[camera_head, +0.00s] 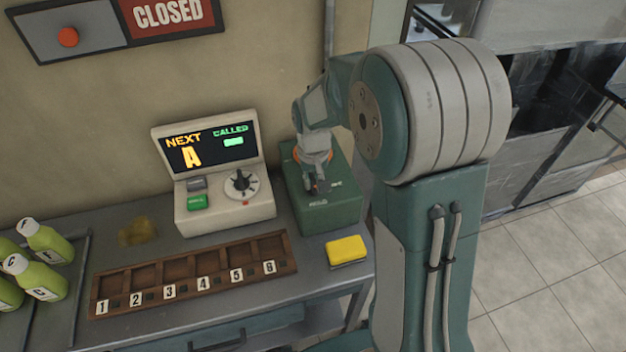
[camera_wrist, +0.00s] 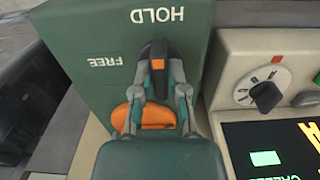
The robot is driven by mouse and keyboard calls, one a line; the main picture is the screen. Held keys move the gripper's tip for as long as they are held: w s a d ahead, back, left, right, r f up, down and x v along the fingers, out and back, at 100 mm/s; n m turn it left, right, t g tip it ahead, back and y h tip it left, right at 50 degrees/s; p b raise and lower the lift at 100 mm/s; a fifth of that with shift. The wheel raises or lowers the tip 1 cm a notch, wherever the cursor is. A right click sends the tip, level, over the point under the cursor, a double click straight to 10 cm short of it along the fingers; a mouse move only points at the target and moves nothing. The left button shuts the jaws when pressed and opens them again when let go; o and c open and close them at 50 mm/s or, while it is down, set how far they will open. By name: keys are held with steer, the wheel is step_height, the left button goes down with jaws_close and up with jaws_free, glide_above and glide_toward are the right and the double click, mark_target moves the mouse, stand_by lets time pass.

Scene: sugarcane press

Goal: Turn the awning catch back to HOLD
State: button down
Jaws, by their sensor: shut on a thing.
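The awning catch box (camera_head: 335,207) is a green block at the right of the counter, and it fills the left and middle of the wrist view (camera_wrist: 75,30). White HOLD and FREE labels appear upside down there. A dark catch lever with an orange mark (camera_wrist: 157,64) lies just below HOLD in the picture, to the right of FREE. My gripper (camera_wrist: 159,84) is shut on this lever, one finger on each side. A rounded orange part (camera_wrist: 155,117) shows behind the fingers. In the head view my gripper (camera_head: 315,186) reaches down onto the box, mostly hiding the lever.
A console with a NEXT/CALLED screen (camera_head: 210,147) and a dial (camera_head: 241,186) stands close to the left of the box. A yellow sponge (camera_head: 346,250), a numbered wooden rack (camera_head: 190,281) and green bottles (camera_head: 42,275) are on the counter. A CLOSED sign (camera_head: 168,12) hangs above.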

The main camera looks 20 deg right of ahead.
mark_target(312, 179)
stand_by(0.3)
steer(key=c, duration=0.7)
jaws_free()
steer(key=shift+a, duration=0.1)
steer(key=shift+o, duration=0.2)
step_height(312, 179, up, 12)
steer(key=shift+w, duration=0.1)
steer(key=s+r+t, duration=0.2)
steer(key=s, duration=0.8)
steer(key=s+r+t, duration=0.3)
steer(key=s, duration=0.8)
steer(key=shift+r+t, duration=0.15)
steer(key=shift+t, duration=0.15)
